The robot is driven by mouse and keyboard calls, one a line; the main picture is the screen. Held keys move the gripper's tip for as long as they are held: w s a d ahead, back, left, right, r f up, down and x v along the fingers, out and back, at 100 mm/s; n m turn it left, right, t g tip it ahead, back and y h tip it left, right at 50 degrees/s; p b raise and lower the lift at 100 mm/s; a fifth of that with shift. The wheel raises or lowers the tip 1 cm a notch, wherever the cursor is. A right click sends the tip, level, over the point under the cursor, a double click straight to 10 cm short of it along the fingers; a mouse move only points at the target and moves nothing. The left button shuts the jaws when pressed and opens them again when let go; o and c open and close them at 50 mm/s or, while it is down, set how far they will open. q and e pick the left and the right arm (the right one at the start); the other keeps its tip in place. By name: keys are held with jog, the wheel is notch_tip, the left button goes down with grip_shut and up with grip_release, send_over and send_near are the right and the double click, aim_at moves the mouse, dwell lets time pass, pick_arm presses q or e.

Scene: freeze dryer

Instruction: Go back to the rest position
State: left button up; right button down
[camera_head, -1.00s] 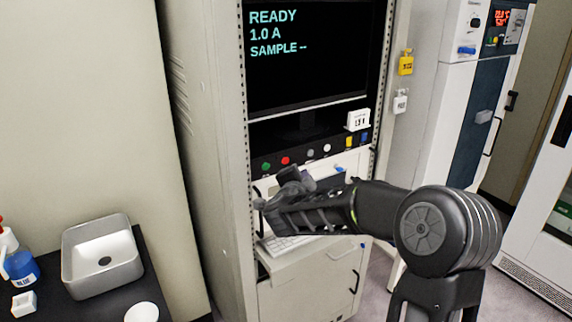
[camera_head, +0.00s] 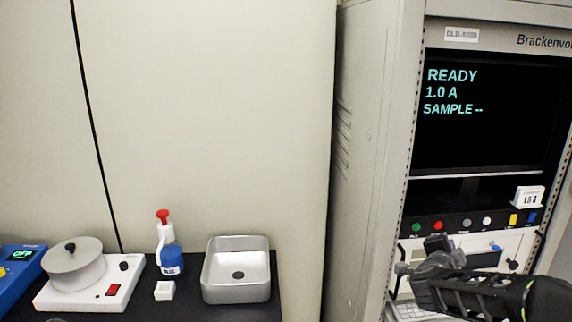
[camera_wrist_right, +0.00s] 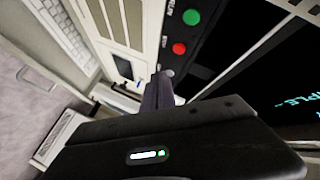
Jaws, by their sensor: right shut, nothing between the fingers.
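My right gripper (camera_head: 437,250) is in the lower right of the head view, in front of the rack cabinet (camera_head: 372,150) and just below its row of coloured buttons. Its fingers are shut with nothing between them. In the right wrist view the closed fingers (camera_wrist_right: 160,90) point toward the panel, near a green button (camera_wrist_right: 191,17) and a red button (camera_wrist_right: 179,49). I cannot tell whether they touch anything. My left gripper is in neither view.
The cabinet screen (camera_head: 490,140) reads READY, 1.0 A, SAMPLE --. A keyboard (camera_head: 410,310) lies below my right gripper. On the left, a dark bench holds a sink (camera_head: 237,285), a blue bottle (camera_head: 170,258), a small white dish (camera_head: 164,290) and a white device (camera_head: 90,292).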

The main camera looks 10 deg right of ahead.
jog(key=s+a+f+n+g+y, duration=0.1)
jog(key=s+a+f+n+y, duration=0.2)
jog(key=a+f, duration=0.5)
jog(key=s+a+f+n+y, duration=0.1)
jog(key=a+f+n+y, duration=0.4)
jog(key=f, duration=0.5)
jog(key=s+a+f+n+g+y, duration=0.1)
jog(key=s+a+f+n+y, duration=0.15)
jog(key=a+f, duration=0.6)
jog(key=s+a+f+n+g+y, duration=0.1)
jog(key=s+a+f+n+g, duration=0.1)
jog(key=s+a+f, duration=0.4)
jog(key=s+a+f+n+g+y, duration=0.1)
jog(key=s+a+f+n+g, duration=0.2)
jog(key=s, duration=1)
jog(key=s+a+f+n+g+y, duration=0.1)
jog(key=s+a+f+n+g, duration=0.1)
jog(key=s+a+f, duration=0.7)
jog(key=shift+s+g+y, duration=0.35)
jog(key=shift+g, duration=0.55)
jog(key=shift+d+n, duration=0.1)
jog(key=shift+n, duration=0.15)
